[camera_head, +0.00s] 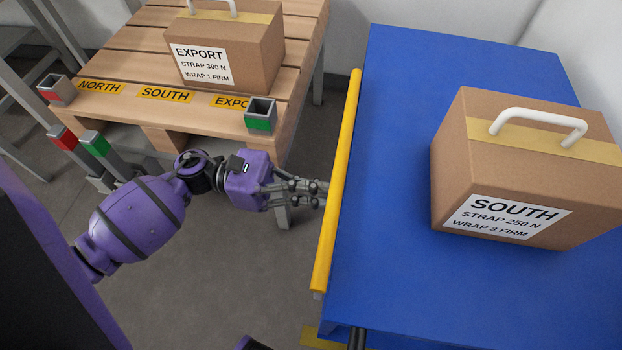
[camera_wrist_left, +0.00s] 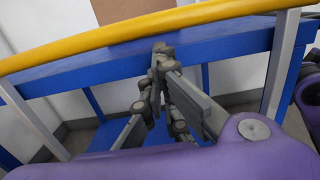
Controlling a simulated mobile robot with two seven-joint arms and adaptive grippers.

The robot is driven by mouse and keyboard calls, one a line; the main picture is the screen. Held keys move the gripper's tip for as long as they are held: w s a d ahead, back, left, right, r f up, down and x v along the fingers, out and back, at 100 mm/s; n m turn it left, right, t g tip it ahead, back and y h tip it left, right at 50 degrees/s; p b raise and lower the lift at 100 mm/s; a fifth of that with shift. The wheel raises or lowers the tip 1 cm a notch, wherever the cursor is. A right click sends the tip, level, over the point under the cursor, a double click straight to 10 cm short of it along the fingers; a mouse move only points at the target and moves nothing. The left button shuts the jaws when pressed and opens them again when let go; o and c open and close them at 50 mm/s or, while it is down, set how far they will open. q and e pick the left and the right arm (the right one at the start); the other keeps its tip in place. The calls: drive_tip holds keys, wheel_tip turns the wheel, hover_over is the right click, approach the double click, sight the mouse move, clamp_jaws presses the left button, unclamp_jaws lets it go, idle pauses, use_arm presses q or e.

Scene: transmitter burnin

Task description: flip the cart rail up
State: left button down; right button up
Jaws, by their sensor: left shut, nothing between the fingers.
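The cart rail (camera_head: 340,165) is a yellow bar running along the left edge of the blue cart top (camera_head: 385,270). In the left wrist view the rail (camera_wrist_left: 115,33) crosses the upper part of the picture, with a grey bar at each end. My left gripper (camera_head: 322,193) is shut and empty, just left of the rail near its middle. In the left wrist view its fingertips (camera_wrist_left: 162,48) are closed together in front of the cart's blue edge, just below the rail in the picture. I cannot tell whether they touch it. My right gripper is not in view.
A carton labelled SOUTH (camera_head: 475,180) with a white handle stands on the cart's right side. A wooden pallet (camera_head: 130,62) holds an EXPORT carton (camera_head: 255,50) at the back left. Red (camera_head: 55,90) and green (camera_head: 260,115) sockets sit at its front corners. Floor is clear between pallet and cart.

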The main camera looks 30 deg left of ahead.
use_arm(q)
drive_tip(key=shift+r, duration=0.25)
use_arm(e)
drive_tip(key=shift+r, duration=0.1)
